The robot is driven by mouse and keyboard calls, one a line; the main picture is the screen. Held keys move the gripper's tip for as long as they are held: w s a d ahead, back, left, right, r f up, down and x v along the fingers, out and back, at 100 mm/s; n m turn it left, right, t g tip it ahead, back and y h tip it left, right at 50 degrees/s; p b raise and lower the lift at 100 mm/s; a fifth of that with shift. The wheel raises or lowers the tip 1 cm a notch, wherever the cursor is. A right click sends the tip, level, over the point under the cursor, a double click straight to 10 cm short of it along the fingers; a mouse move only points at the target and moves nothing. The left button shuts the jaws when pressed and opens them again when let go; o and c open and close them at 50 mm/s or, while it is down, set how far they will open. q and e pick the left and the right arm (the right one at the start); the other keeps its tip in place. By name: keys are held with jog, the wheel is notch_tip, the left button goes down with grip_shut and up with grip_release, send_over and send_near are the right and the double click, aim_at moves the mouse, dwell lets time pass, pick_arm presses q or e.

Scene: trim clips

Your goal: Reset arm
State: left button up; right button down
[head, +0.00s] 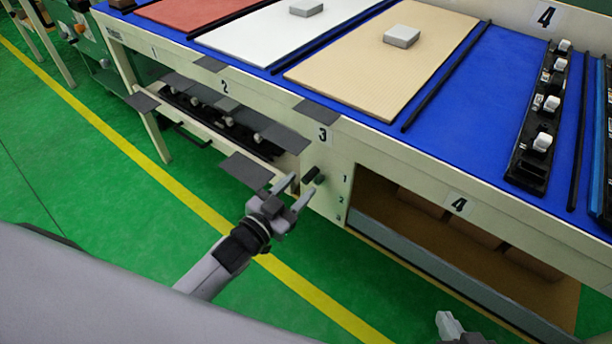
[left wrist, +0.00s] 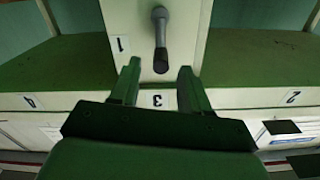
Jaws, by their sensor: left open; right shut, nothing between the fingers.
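My left gripper (head: 287,195) is open and empty in front of the workbench, near the leg panel below label 3. In the left wrist view its two fingers (left wrist: 158,88) stand apart with nothing between them, and a dark handle (left wrist: 160,28) on the panel shows beyond them. My right gripper (head: 455,328) shows only in part at the bottom edge of the head view, right of the middle. It is shut and holds nothing.
The workbench (head: 380,140) has a blue top with red, white and tan mats (head: 365,75). Grey blocks (head: 402,36) lie on two mats. A black strip with white clips (head: 540,120) lies at the right. An open shelf (head: 400,225) is below. Green floor is free at left.

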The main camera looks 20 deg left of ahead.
pick_arm(q)
jog(key=shift+v, duration=0.8)
pick_arm(e)
jog(key=shift+s+d+f, duration=0.1)
jog(key=shift+s+f, duration=0.05)
jog(key=shift+s, duration=0.05)
pick_arm(q)
jog(key=s+a+n+g+y, duration=0.25)
jog(key=s+g, duration=0.45)
jog(key=s, duration=0.5)
jog(key=s+a+n+g+y, duration=0.2)
jog(key=s+a+g+y, duration=0.3)
jog(key=s, duration=0.8)
jog(key=w+d+f+t+h, duration=0.4)
jog(key=w+d+f+t, duration=0.15)
jog(key=w, duration=0.25)
notch_tip(320, 180, up, 16)
jog(key=s+a+p, duration=0.1)
jog(key=p, duration=1.9)
jog(key=shift+a+r, duration=0.15)
jog(key=shift+a, duration=0.2)
pick_arm(e)
notch_tip(320, 180, up, 15)
jog(key=s+d+h, duration=0.1)
jog(key=d, duration=0.1)
jog(key=shift+s+d+m+g, duration=0.3)
jog(key=shift+s+d, duration=0.1)
